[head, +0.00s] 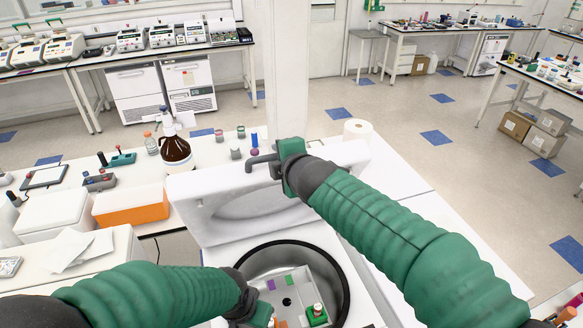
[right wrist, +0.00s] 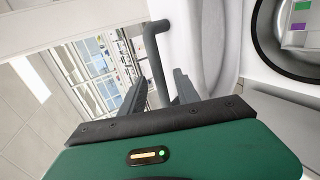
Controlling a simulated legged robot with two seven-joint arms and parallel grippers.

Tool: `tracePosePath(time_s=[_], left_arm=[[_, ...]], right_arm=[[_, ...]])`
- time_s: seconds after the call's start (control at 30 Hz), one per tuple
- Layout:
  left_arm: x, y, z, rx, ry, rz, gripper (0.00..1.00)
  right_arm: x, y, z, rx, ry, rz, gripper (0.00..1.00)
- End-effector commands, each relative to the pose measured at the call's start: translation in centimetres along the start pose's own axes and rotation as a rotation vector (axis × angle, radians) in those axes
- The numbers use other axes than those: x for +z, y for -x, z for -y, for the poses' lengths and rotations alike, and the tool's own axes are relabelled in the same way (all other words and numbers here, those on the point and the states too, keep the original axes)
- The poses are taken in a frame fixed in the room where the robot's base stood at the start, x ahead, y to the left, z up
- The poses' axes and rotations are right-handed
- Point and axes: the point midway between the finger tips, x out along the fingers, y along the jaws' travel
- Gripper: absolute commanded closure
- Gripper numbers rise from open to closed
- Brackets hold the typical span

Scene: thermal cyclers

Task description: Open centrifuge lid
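The white centrifuge lid (head: 215,203) stands raised behind the round, dark-rimmed centrifuge bowl (head: 341,287). A grey rotor with coloured blocks shows inside the bowl. My right gripper (head: 264,162) is at the top edge of the lid. In the right wrist view, the two fingers of my right gripper (right wrist: 160,93) are apart, and a bent grey bar (right wrist: 156,55) by the lid passes between them. I cannot tell whether they touch it. My left gripper (head: 258,314) is low at the bowl's front left; its fingers are hidden.
An orange and white box (head: 132,207), a brown bottle (head: 175,150) and small jars stand on the bench left of the lid. A paper roll (head: 357,131) stands behind the lid on the right. The floor beyond is open.

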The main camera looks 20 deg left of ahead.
Motion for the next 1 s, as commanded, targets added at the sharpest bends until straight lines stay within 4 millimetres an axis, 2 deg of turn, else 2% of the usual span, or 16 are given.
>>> tracePosePath(time_s=[0.03,0.13,0.3,0.4,0.57,1.0], left_arm=[[0.2,-0.8,0.0,0.0,0.0,0.0,1.0],[0.2,-1.0,0.0,0.0,0.0,0.0,1.0],[0.0,-0.1,0.0,0.0,0.0,0.0,1.0],[-0.2,0.9,0.0,0.0,0.0,0.0,1.0],[-0.3,1.4,0.0,0.0,0.0,-0.001,1.0],[-0.3,1.2,0.0,0.0,0.0,0.0,1.0]], right_arm=[[0.2,1.5,0.2,0.005,0.001,0.004,0.62],[0.3,4.7,0.1,0.006,0.001,0.006,0.62],[0.4,9.7,-0.4,0.005,0.0,0.008,0.62],[0.3,11.6,-0.6,0.004,0.0,0.005,0.62],[0.2,12.7,-0.3,0.003,0.001,0.003,0.62],[0.2,12.7,0.1,0.002,-0.003,0.003,0.62]])
